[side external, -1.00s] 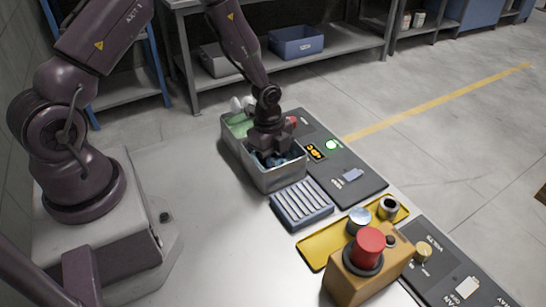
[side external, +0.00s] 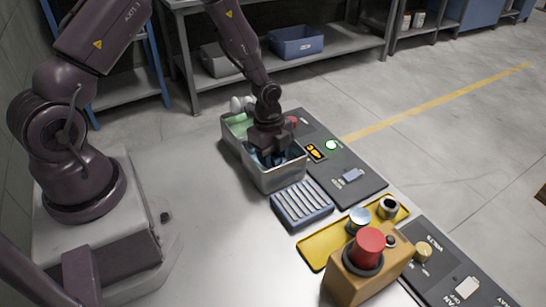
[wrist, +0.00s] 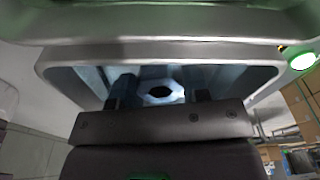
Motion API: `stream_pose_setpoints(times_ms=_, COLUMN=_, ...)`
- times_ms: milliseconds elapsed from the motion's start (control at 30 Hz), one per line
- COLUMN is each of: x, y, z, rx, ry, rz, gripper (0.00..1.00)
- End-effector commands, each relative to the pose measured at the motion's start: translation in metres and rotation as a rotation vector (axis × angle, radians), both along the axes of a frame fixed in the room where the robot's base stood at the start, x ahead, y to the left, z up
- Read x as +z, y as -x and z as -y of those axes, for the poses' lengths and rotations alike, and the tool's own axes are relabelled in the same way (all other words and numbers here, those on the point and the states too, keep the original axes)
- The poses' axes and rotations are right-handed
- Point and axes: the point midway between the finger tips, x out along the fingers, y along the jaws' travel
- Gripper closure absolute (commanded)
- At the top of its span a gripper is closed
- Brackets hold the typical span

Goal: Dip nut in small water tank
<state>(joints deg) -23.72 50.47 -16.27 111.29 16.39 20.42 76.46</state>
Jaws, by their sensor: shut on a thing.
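My gripper (side external: 270,158) points down into the open top of a small metal-walled tank (side external: 278,180) in the side external view. In the wrist view its two dark fingers (wrist: 160,92) reach into the tank (wrist: 262,75), one on each side of a hexagonal nut with a dark hole (wrist: 160,101). The gripper is shut on the nut. Bluish content shows inside the tank around the fingers. The side view hides the nut, and I cannot tell how deep it sits in the water.
A second tank with pale green content (side external: 236,126) adjoins behind. A ribbed grey rack (side external: 301,203) stands in front of the tank. A yellow tray (side external: 316,250) holds metal cylinders, beside a red-button box (side external: 367,279). A dark panel (side external: 345,172) lies to the right. The left bench top is clear.

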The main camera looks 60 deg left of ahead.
Motion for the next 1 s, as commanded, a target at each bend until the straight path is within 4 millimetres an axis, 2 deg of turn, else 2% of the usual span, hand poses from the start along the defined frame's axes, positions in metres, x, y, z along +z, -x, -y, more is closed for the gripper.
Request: stream_pose_setpoints(times_ms=1000, x=-0.0048, y=-0.0005, z=0.0002, rx=-0.001, ry=0.0, rz=0.002, gripper=0.87)
